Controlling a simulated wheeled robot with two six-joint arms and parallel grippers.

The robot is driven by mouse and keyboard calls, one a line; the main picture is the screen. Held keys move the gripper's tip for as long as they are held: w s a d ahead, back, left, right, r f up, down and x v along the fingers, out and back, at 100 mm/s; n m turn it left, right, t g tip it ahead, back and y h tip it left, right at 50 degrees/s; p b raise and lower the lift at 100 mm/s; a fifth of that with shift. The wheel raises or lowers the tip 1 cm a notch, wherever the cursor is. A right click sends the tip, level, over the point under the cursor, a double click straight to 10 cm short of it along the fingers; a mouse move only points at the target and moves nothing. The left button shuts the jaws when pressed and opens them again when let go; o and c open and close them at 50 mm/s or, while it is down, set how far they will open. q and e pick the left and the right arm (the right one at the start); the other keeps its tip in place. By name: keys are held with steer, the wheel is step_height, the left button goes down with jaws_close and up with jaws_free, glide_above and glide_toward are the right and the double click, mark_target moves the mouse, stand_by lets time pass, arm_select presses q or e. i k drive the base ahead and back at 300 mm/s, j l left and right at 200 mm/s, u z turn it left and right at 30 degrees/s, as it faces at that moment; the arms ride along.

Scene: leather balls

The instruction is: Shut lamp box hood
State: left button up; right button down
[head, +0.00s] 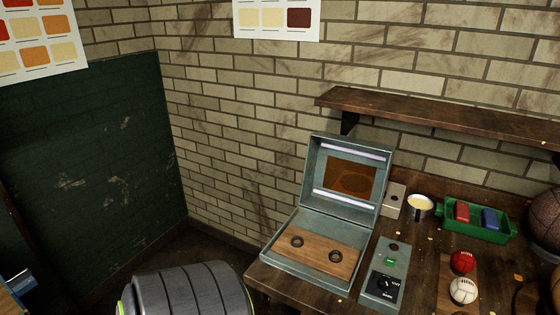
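The lamp box (277,269) is a grey-green metal case near the left end of the dark wooden bench. Its hood (311,170) stands raised at the back, tilted slightly, open toward the front. Inside the hood are two pale strip lamps and a brown-orange panel (352,181). A wooden board (316,254) with two dark rings lies in the base. Neither of my grippers is in view, and nothing touches the box or the hood.
A control box (384,285) with a dial and green light sits right of the lamp box. A wall shelf (440,112) overhangs behind.

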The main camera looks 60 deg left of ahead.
mark_target(321, 145)
steer(key=u, duration=1.65)
steer(key=k, duration=0.15)
steer(key=u, duration=0.05)
